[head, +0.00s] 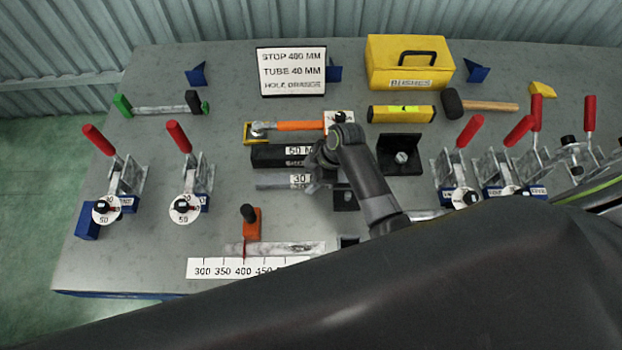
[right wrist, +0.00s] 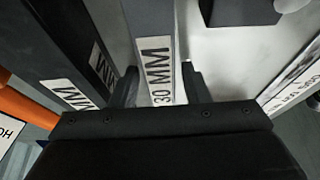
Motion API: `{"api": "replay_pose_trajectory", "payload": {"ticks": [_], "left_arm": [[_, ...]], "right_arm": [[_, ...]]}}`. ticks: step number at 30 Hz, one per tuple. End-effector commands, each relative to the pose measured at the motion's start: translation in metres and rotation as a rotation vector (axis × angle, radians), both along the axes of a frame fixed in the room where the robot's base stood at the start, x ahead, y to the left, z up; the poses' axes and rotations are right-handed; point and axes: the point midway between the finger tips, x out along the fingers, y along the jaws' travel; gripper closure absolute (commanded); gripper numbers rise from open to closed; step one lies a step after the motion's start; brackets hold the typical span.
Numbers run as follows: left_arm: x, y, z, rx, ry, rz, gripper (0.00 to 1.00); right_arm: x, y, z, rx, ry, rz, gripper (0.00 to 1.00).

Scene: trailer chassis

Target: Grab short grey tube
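A grey tube labelled 30 MM (head: 272,182) lies flat on the grey table, below a thicker black tube in the head view. In the right wrist view the 30 MM tube (right wrist: 152,35) runs between the two fingers of my right gripper (right wrist: 160,78). The fingers are open, one on each side of the tube, with a small gap visible at the right finger. In the head view my right gripper (head: 320,168) is over the tube's right part and hides it. My left gripper is not in view.
The black 50 MM tube (head: 268,156) lies close beside the grey tube. A spirit-level-like yellow bar (head: 385,114), an orange-handled tool (head: 298,126) and a black block (head: 400,145) lie nearby. A ruler (head: 225,268) with an orange stop (head: 250,225) is in front. Red-handled clamps (head: 190,180) stand at both sides.

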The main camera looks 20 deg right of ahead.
Motion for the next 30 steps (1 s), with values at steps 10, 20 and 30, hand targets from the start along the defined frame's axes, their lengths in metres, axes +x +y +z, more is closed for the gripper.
{"api": "replay_pose_trajectory", "payload": {"ticks": [10,20,30], "left_arm": [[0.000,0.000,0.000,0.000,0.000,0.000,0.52],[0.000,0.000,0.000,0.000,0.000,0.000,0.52],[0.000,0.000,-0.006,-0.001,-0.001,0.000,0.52]], "right_arm": [[0.000,0.000,0.000,0.000,0.000,0.000,1.00],[0.001,0.000,0.003,0.001,-0.004,0.000,1.00],[0.002,0.000,0.049,0.002,-0.008,0.001,1.00]]}}
